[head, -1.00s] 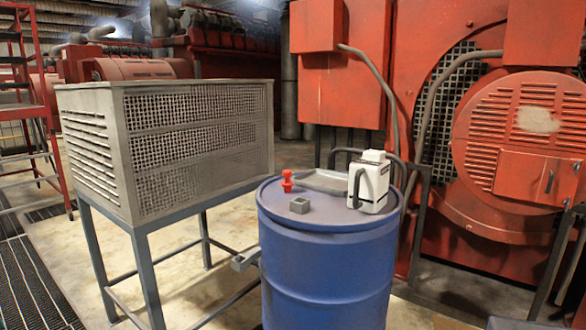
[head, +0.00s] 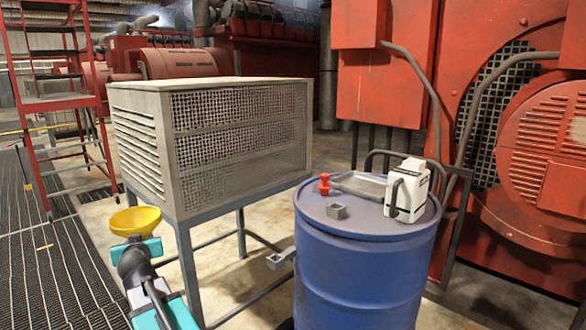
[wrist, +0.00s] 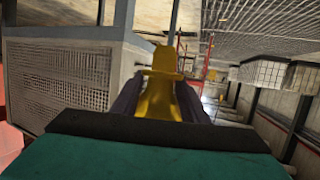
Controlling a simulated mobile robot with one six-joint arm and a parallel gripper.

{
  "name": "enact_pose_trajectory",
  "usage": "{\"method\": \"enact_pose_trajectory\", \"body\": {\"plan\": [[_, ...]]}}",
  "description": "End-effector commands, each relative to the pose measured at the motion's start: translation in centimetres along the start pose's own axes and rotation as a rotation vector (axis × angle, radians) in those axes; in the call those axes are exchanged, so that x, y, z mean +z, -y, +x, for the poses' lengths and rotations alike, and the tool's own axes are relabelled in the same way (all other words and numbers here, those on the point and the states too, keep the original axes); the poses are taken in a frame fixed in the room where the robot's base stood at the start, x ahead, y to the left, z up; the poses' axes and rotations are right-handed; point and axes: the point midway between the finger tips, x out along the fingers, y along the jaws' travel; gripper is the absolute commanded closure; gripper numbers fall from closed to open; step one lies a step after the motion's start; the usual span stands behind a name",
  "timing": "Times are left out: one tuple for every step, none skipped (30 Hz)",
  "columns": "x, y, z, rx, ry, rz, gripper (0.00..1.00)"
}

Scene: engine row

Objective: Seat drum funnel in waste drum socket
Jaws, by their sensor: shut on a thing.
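The yellow drum funnel (head: 136,220) is at the lower left of the head view, mouth up, above the end of my arm. My gripper (wrist: 160,100) is shut on the funnel, whose yellow body (wrist: 162,75) shows between the dark fingers in the wrist view. The blue waste drum (head: 365,260) stands right of centre, well apart from the funnel. A small grey square socket (head: 337,211) sits on the drum's top, near its front left. The fingers are mostly hidden in the head view.
A red fitting (head: 324,184), a grey tray (head: 362,185) and a white jug (head: 407,190) are also on the drum top. A mesh-sided cabinet (head: 240,125) on legs stands between the funnel and the drum. A small bracket (head: 281,257) juts from beside the drum. Red stairs (head: 60,110) are at left.

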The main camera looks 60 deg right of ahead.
Motion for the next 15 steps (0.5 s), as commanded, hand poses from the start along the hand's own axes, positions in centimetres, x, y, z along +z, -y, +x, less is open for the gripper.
{"method": "enact_pose_trajectory", "body": {"plan": [[-0.9,-2.1,0.3,0.036,0.000,0.011,0.84],[-1.2,-3.3,0.5,0.057,0.000,0.015,0.84],[-1.5,-4.7,0.7,0.083,-0.001,0.025,0.84],[-1.7,-5.9,0.9,0.103,-0.001,0.030,0.84],[-2.0,-7.0,1.0,0.123,-0.001,0.037,0.84],[-2.3,-8.6,1.1,0.150,-0.001,0.045,0.84],[-2.5,-9.7,1.2,0.171,0.000,0.052,0.84],[-2.8,-10.8,1.2,0.190,-0.001,0.057,0.84],[-3.1,-12.4,1.3,0.217,-0.001,0.066,0.84],[-3.3,-13.5,1.3,0.237,-0.001,0.072,0.84],[-3.5,-14.7,1.3,0.257,-0.001,0.079,0.84],[-3.8,-16.2,1.3,0.285,-0.001,0.087,0.84],[-4.0,-17.3,1.3,0.304,-0.001,0.093,0.84],[-4.2,-18.5,1.2,0.325,-0.001,0.099,0.84],[-4.5,-20.0,1.1,0.351,-0.001,0.108,0.84]]}}
